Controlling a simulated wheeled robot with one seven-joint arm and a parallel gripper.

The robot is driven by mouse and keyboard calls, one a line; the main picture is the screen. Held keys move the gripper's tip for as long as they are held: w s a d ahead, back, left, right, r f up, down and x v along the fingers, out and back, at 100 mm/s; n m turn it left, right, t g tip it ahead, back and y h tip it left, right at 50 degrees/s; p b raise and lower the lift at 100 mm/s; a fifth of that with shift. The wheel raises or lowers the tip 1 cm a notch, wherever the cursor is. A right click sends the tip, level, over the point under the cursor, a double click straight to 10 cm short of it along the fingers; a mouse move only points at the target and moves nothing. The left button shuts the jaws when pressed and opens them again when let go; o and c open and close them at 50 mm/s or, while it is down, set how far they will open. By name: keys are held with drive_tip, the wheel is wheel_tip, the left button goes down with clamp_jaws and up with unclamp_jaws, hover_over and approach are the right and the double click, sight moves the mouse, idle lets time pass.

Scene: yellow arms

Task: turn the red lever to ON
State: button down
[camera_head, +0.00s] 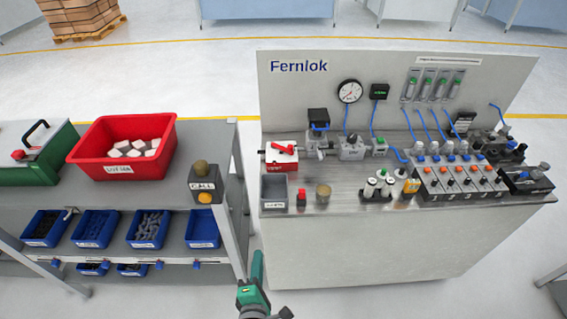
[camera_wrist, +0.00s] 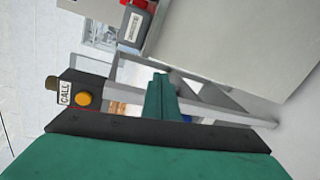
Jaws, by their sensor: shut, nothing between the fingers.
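A red lever (camera_head: 283,148) sits on top of a red and white block (camera_head: 280,161) at the left end of the Fernlok bench. It lies roughly crosswise, and the lettering on the block is too small to read. My gripper (camera_head: 257,256) is green and shut, with nothing in it. It is low in front of the bench's left end, apart from the lever and below the bench top. The wrist view shows its closed green fingers (camera_wrist: 160,98). The lever cannot be clearly made out there.
A grey bin (camera_head: 274,203), a small red item (camera_head: 301,197) and a brass-coloured knob (camera_head: 323,192) stand near the bench's front edge. A CALL box (camera_head: 205,184) sits on the left shelving's corner, also in the wrist view (camera_wrist: 82,98). Floor shows between shelving and bench.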

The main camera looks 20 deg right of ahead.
drive_tip(key=w+d+r+n+h, duration=0.1)
drive_tip(key=w+d+r+n, duration=0.1)
drive_tip(key=w+d+r, duration=0.1)
drive_tip(key=w+d+r+n+h, duration=0.1)
drive_tip(key=w+d+r+h, duration=0.1)
drive_tip(key=w+d+r, duration=0.1)
drive_tip(key=w+d+r+n+g+h, duration=0.1)
drive_tip(key=w+d+r+n+h, duration=0.1)
drive_tip(key=w+r, duration=0.3)
drive_tip(key=shift+d+r+n, duration=0.1)
drive_tip(key=shift+d+n, duration=0.2)
drive_tip(key=shift+d, duration=0.15)
drive_tip(key=n+g, duration=0.3)
drive_tip(key=n, duration=0.1)
approach(291, 150)
drive_tip(key=x, duration=0.5)
drive_tip(key=shift+w+a+f, duration=0.15)
drive_tip(key=shift+a+f, duration=0.1)
drive_tip(key=shift+a, duration=0.15)
drive_tip(key=shift+w+d, duration=0.4)
drive_tip(key=shift+d, duration=0.4)
drive_tip(key=shift+w+d, duration=0.2)
drive_tip(key=shift+d, duration=0.35)
drive_tip(key=shift+w+d, duration=0.2)
drive_tip(key=shift+d, duration=0.35)
drive_tip(key=shift+w+d, duration=0.45)
drive_tip(key=shift+d, duration=0.2)
drive_tip(key=shift+w+d, duration=0.45)
drive_tip(key=shift+d, duration=0.15)
